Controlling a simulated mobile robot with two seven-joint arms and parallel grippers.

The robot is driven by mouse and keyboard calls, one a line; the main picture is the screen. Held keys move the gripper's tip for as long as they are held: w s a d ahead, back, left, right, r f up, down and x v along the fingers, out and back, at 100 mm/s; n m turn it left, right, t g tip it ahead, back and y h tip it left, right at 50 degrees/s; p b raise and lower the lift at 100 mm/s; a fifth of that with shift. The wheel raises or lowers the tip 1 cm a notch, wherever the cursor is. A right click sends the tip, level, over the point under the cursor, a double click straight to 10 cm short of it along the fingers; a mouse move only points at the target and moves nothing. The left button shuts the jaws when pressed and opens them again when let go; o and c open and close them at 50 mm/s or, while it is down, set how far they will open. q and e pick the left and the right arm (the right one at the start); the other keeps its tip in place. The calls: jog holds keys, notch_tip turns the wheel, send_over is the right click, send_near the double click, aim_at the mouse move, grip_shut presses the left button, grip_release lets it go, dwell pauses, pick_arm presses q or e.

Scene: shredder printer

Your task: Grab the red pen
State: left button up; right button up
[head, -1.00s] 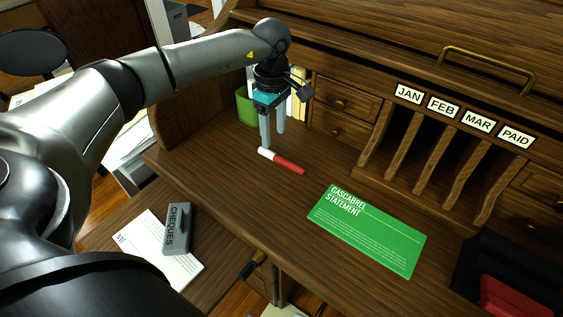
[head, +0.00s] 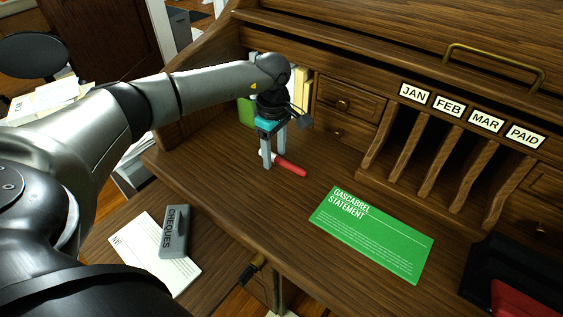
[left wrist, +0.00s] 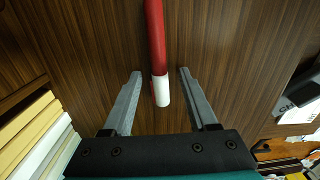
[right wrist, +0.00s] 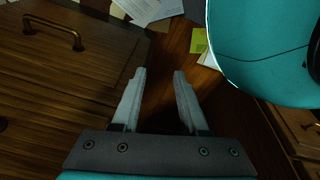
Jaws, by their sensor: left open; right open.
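The red pen (head: 290,166) with a white end lies on the wooden desk top. My left gripper (head: 274,162) is over its white end, pointing down, with its fingers low near the desk. In the left wrist view the pen (left wrist: 156,50) runs from the top edge down, and its white end lies between the two open fingers of the left gripper (left wrist: 158,80). The fingers show a gap on both sides of the pen. My right gripper (right wrist: 159,80) shows only in the right wrist view, open with nothing between its fingers.
A green statement card (head: 372,236) lies right of the pen. Labelled slots (head: 440,160) and small drawers (head: 345,98) stand behind. A green holder (head: 246,112) and books (head: 301,92) are behind the left gripper. A grey cheques box (head: 174,232) lies on a lower surface at left.

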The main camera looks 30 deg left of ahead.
pick_arm(q)
grip_shut()
dwell(0.4)
